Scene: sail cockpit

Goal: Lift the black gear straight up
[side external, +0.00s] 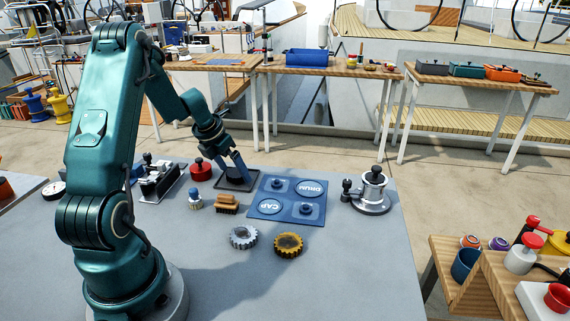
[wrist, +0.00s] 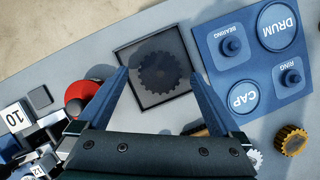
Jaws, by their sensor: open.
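The black gear (wrist: 160,74) lies flat in a dark square tray (wrist: 122,57) in the wrist view. In the side view the same tray (side external: 250,184) is on the grey table, and my arm hides most of what is in it. My gripper (wrist: 158,76) is open, with one finger to each side of the gear in the wrist view. In the side view my gripper (side external: 241,178) points down over the tray. The exact height of the fingertips above the tray is hard to tell.
A blue board (side external: 286,211) marked DRUM and CAP lies right of the tray. A red knob (side external: 201,172) stands close on its left. A metal winch (side external: 373,193) stands at right.

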